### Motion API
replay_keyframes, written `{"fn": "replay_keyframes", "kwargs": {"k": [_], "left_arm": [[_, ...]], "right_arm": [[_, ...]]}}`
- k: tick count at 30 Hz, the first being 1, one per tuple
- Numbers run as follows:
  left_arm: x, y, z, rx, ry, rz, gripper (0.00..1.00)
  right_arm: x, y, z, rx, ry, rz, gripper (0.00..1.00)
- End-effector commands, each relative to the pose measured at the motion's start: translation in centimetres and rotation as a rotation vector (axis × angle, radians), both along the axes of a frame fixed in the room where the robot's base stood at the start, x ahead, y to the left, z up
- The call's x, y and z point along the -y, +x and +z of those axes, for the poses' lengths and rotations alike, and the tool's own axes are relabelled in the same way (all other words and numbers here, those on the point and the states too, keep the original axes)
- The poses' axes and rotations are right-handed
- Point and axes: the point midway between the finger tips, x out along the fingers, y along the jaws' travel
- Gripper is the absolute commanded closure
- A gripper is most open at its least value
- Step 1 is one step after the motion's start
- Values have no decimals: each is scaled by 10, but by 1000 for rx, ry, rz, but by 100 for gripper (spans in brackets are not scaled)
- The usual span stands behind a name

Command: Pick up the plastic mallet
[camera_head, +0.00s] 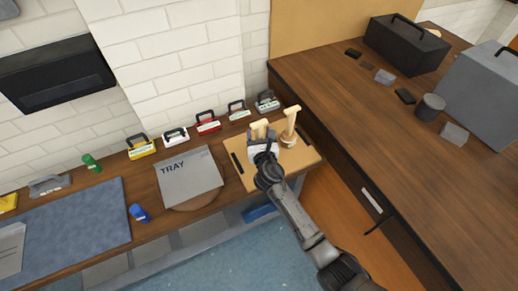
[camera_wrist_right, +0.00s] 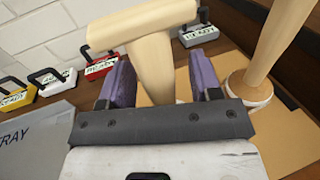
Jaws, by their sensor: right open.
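A cream T-shaped mallet (camera_wrist_right: 150,45) stands upright on the tan board, its head across the top and its handle pointing down. In the head view its top (camera_head: 259,124) shows just beyond my right gripper (camera_head: 262,146). In the wrist view my right gripper (camera_wrist_right: 163,82) is open, with its purple-padded fingers on either side of the handle; I cannot tell whether they touch it. A second cream mallet-like tool (camera_head: 291,121) stands to the right on a round base; it also shows in the wrist view (camera_wrist_right: 276,45). I cannot tell which is plastic. My left gripper is out of view.
The tan board (camera_head: 297,159) lies on the wooden counter. A grey tray (camera_head: 190,178) is left of it. Small labelled boxes, including a red one (camera_head: 208,125), line the wall behind. A wooden counter (camera_head: 345,92) with cases stands to the right.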

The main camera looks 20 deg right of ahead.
Motion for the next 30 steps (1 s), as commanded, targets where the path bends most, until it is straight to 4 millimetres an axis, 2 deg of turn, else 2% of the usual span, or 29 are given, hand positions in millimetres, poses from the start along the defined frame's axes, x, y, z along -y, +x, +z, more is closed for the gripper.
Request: {"fn": "replay_keyframes", "kwargs": {"k": [7, 23, 30], "left_arm": [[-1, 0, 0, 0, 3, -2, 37], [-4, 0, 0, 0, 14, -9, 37], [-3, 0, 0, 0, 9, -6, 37]], "right_arm": [[0, 1, 0, 0, 0, 0, 43], [0, 0, 0, 0, 0, 0, 94], [0, 0, 1, 1, 0, 0, 96]]}}
